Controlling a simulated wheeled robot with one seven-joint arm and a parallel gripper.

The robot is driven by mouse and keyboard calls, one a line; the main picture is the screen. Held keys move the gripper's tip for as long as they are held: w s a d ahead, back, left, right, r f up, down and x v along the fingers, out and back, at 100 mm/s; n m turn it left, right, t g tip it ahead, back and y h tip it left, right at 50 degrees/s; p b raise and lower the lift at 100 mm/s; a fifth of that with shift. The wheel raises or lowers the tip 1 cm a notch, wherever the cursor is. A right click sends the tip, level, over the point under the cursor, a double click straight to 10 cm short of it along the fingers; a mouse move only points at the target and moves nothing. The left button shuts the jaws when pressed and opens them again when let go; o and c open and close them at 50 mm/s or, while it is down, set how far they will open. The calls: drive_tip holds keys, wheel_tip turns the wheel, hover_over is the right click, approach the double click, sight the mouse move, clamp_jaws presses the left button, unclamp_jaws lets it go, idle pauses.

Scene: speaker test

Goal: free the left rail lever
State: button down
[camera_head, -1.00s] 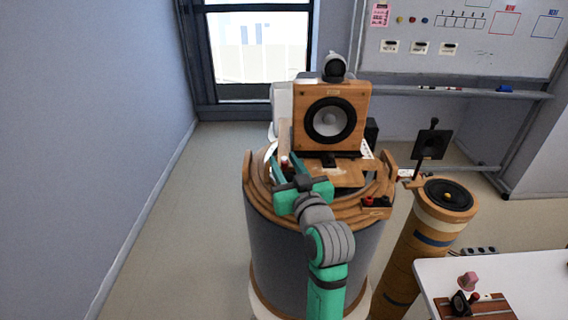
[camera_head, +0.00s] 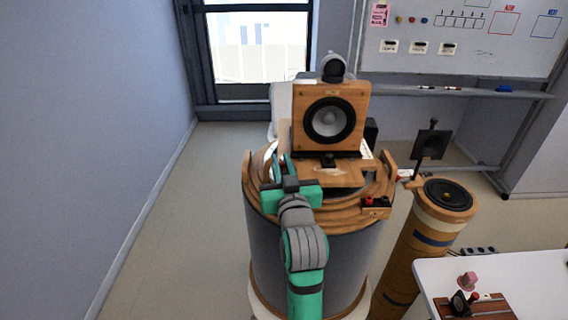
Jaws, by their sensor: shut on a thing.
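A wooden speaker cabinet (camera_head: 301,128) with a dark-ringed, pale cone stands on top of the round, wood-rimmed drum (camera_head: 340,209). My gripper (camera_head: 280,164) reaches over the drum's left part, to the left of the speaker's foot. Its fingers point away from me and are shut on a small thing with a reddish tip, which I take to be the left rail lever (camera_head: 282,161). The fingers and gripper body hide most of it. I cannot tell the lever's angle or how it is fixed.
A small block with red and black knobs (camera_head: 375,203) sits on the drum's right front rim. A wood column with a black speaker (camera_head: 449,195) stands to the right. A white table (camera_head: 440,278) is at the lower right. The floor at left is clear.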

drive_tip(key=shift+w+a+m+g+h, duration=0.55)
drive_tip(key=shift+m+g+h, duration=0.5)
drive_tip(key=shift+m+h, duration=1.35)
drive_tip(key=shift+w+a+m+g+h, duration=0.5)
drive_tip(key=shift+m+g+h, duration=0.85)
drive_tip(key=shift+h, duration=1.85)
drive_tip(key=shift+w+a+m+g+h, duration=0.3)
drive_tip(key=shift+a+m+g+h, duration=0.5)
drive_tip(key=shift+m+h, duration=1.75)
drive_tip(key=shift+d+g+h, duration=0.1)
drive_tip(key=shift+g+h, duration=0.2)
drive_tip(key=shift+h, duration=0.15)
drive_tip(key=c, duration=1.7)
unclamp_jaws()
drive_tip(key=shift+w, duration=0.15)
drive_tip(key=v, duration=1.1)
drive_tip(key=shift+d, duration=0.1)
